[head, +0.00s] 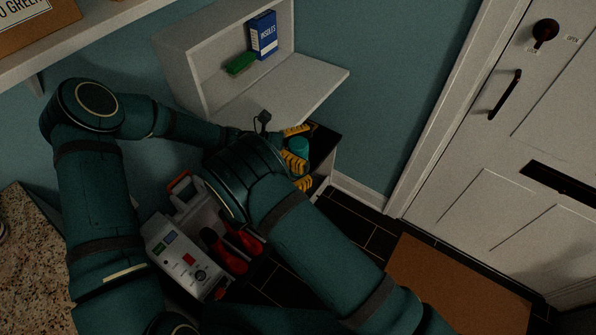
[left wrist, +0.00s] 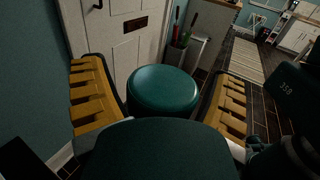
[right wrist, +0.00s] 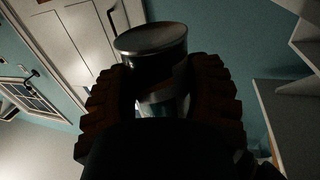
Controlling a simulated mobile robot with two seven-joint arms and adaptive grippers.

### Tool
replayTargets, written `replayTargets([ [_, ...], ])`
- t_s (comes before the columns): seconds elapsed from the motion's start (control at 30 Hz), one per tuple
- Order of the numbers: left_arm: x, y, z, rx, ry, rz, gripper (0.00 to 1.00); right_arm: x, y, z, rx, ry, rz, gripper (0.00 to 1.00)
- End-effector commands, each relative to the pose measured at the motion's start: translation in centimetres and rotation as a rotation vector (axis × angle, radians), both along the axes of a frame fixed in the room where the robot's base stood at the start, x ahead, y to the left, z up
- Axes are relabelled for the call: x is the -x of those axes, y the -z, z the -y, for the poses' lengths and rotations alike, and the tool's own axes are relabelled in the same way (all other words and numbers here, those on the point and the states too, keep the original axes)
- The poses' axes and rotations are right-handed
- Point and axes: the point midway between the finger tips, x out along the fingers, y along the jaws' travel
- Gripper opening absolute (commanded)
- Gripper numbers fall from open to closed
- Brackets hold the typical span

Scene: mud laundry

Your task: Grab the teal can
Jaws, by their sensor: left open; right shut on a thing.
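The teal can (head: 298,146) shows small in the head view, among yellow gripper fingers. In the left wrist view its round teal top (left wrist: 163,92) lies between the two spread fingers of my left gripper (left wrist: 158,84), with gaps on both sides. My left gripper (head: 297,148) is open around it in the head view. In the right wrist view my right gripper (right wrist: 163,78) is shut on a can with a grey metal end (right wrist: 150,40) and a teal-looking band, apparently the same can. My arms hide much of both grippers in the head view.
A white cabinet (head: 180,55) with its flap (head: 290,88) lowered holds a blue box (head: 263,35) and a green item (head: 240,63) just behind the grippers. A light case (head: 170,240) and red items (head: 232,250) stand below. A white door (head: 480,130) and brown mat (head: 450,290) are right.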

Motion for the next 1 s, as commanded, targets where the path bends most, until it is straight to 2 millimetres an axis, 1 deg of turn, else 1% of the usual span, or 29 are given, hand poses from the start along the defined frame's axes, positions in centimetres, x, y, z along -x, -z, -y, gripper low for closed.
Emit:
replayTargets([
  [0.07,-0.1,0.0,-0.4,-0.001,-0.002,0.000,0.86,0.0,0.0,0.0,0.000,0.000,0.001,0.10],
  [0.17,-0.1,0.0,-1.5,-0.001,-0.004,-0.001,0.86,0.0,0.0,0.0,0.001,0.000,0.001,0.10],
  [0.27,-0.2,0.0,-3.2,-0.002,-0.004,0.000,0.86,0.0,0.0,0.0,0.000,0.000,0.001,0.10],
  [0.5,-0.3,0.1,-8.1,-0.001,-0.004,0.001,0.86,0.0,0.0,0.0,0.001,0.000,0.001,0.10],
  [0.63,-0.3,0.1,-10.2,-0.002,-0.003,0.000,0.86,0.0,0.0,0.0,0.001,0.000,0.001,0.10],
  [0.8,-0.4,0.0,-11.7,-0.001,-0.001,0.000,0.86,0.0,0.0,0.0,0.001,0.000,0.001,0.10],
  [1.0,-0.4,0.0,-12.0,0.000,0.000,0.000,0.86,0.0,0.0,0.0,0.001,0.000,0.001,0.10],
])
